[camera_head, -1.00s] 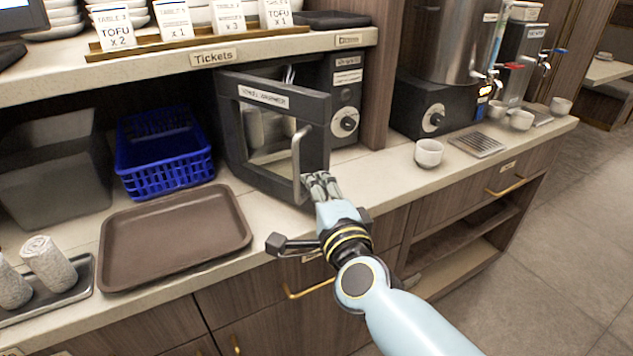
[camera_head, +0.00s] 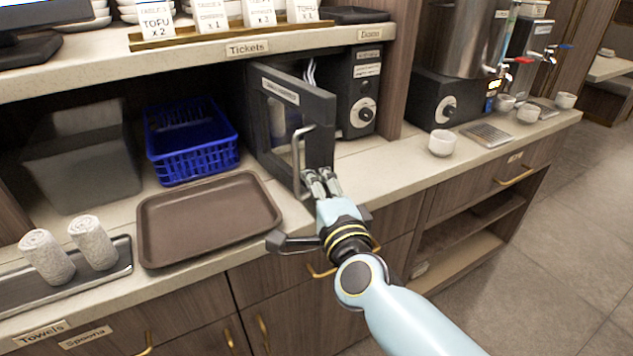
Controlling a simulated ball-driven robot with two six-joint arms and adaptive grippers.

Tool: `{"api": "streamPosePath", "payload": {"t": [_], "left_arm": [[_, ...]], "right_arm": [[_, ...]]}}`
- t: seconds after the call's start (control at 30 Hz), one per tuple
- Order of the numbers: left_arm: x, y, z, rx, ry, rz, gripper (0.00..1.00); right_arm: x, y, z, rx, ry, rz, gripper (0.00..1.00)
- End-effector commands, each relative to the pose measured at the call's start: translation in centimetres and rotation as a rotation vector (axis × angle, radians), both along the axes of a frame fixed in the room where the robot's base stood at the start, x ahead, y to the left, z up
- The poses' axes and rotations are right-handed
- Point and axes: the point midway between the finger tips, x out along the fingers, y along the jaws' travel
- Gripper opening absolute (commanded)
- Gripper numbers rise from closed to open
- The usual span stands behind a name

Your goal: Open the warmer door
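The warmer (camera_head: 363,88) is a dark box under the shelf, with a round dial on its front panel. Its framed, windowed door (camera_head: 265,115) stands ajar, swung out toward me from its left side, with a gap between its free right edge and the panel. The metal bar handle (camera_head: 299,150) is on the door's outer face. My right gripper (camera_head: 321,180) is at the low free corner of the door, beside the handle's lower end. Its fingertips overlap the door in view, so I cannot tell whether they grip or only touch it. My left gripper is out of view.
A brown tray (camera_head: 209,262) lies in front of a blue basket (camera_head: 190,168), left of the door. A white cup (camera_head: 442,143) stands to the right. The counter between the warmer and the cup is clear.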

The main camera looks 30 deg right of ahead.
Motion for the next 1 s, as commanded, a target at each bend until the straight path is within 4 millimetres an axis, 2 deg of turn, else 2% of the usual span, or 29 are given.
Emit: {"api": "streamPosePath", "payload": {"t": [0.23, 0.63, 1.0], "left_arm": [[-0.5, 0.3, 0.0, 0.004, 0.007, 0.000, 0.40], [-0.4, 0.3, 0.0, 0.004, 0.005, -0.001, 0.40], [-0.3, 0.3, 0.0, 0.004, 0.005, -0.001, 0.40]], "right_arm": [[0.0, 0.0, 0.6, 0.001, 0.001, -0.001, 0.00], [-0.1, 0.0, 5.4, 0.005, -0.006, 0.001, 0.00], [-0.1, 0.0, 8.9, 0.003, -0.006, -0.002, 0.00]]}}
